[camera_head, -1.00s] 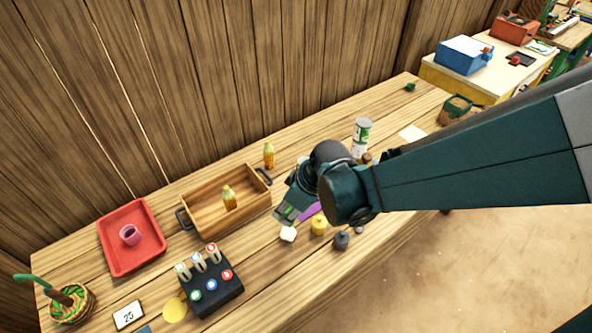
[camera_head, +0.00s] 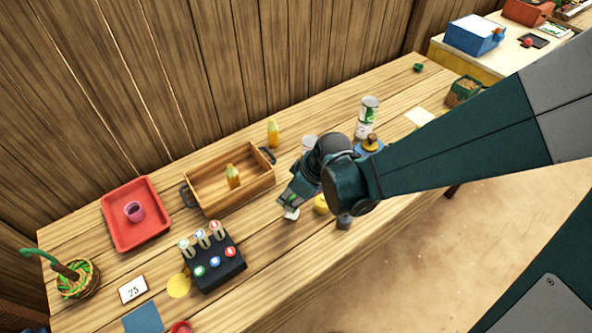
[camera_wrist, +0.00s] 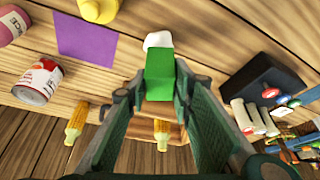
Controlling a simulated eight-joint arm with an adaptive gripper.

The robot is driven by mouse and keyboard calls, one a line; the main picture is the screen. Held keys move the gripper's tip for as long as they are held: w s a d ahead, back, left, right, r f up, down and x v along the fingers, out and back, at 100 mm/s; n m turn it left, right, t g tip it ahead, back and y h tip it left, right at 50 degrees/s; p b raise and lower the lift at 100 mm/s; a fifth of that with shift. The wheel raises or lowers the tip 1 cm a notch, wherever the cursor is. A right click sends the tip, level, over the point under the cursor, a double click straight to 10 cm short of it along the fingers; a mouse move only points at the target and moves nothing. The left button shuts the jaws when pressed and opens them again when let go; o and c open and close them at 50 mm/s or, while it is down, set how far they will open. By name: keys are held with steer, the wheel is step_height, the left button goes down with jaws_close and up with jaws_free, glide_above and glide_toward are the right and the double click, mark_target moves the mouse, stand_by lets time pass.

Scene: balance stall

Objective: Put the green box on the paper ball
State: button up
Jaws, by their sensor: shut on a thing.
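The green box (camera_wrist: 164,78) is held between the fingertips of my gripper (camera_wrist: 160,88) in the wrist view. My gripper (camera_head: 290,202) is low over the table in the head view, where the box is mostly hidden by the fingers. The white paper ball (camera_wrist: 158,40) shows just past the end of the box in the wrist view, partly covered by it. In the head view the paper ball (camera_head: 291,214) shows right under the fingertips. I cannot tell whether box and ball touch.
A yellow weight (camera_head: 321,205) and a dark weight (camera_head: 344,222) stand close to the right of the ball. A black button box (camera_head: 214,262) is at lower left. A wooden crate (camera_head: 197,204) lies behind it, and a red tray (camera_head: 115,236) farther left. A purple sheet (camera_wrist: 86,42) lies flat.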

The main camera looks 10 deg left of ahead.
steer(key=shift+f, duration=0.9)
steer(key=shift+f, duration=0.1)
steer(key=o, duration=0.9)
steer(key=shift+r, duration=0.2)
steer(key=shift+p+v, duration=1)
steer(key=shift+v, duration=4.95)
